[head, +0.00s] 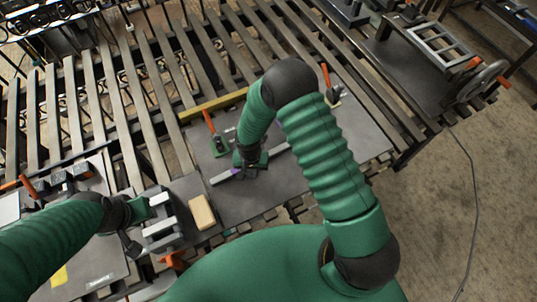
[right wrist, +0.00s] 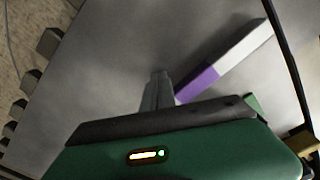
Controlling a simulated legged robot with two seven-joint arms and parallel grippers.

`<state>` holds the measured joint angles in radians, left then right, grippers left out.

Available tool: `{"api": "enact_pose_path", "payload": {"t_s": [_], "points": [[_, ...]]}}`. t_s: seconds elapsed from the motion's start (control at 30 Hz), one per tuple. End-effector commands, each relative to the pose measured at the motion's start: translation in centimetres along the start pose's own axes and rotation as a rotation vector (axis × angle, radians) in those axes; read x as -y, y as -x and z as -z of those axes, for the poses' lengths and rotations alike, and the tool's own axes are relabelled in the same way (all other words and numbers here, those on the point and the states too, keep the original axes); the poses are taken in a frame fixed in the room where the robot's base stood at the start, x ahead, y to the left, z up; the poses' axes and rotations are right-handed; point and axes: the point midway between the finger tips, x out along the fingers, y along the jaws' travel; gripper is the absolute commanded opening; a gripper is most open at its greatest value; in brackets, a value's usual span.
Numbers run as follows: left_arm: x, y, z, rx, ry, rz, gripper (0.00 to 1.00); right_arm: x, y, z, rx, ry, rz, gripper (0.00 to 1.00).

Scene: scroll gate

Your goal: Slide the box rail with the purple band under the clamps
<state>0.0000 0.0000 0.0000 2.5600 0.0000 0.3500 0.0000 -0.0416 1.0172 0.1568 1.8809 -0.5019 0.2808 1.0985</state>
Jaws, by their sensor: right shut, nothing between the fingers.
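The box rail (head: 222,179) is a pale bar lying at a slant on the dark plate (head: 240,205), with its purple band (head: 236,171) close to my right gripper (head: 247,172). In the right wrist view the rail (right wrist: 244,46) runs up to the right, and the purple band (right wrist: 197,84) is at its near end. My right gripper's fingers (right wrist: 158,88) are shut and empty, just left of the band. One clamp (head: 216,142) with a red handle stands behind the rail; another (head: 331,94) is farther right. My left gripper (head: 146,209) is by a grey metal fixture; its fingers are unclear.
A wooden block (head: 202,212) lies on the left of the plate. A yellow bar (head: 213,104) runs along the plate's far edge. Grey slats (head: 130,95) with gaps lie beyond. A frame with a handwheel (head: 482,82) stands at the right.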

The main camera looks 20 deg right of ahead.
Motion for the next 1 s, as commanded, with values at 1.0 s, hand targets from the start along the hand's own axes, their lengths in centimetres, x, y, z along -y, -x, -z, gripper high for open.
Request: {"api": "enact_pose_path", "payload": {"t_s": [1.0], "points": [[0.0, -0.4, -0.1, 0.0, 0.0, 0.0, 0.36, 1.1, -0.1, 1.8, 0.0, 0.0, 0.001, 0.0]]}}
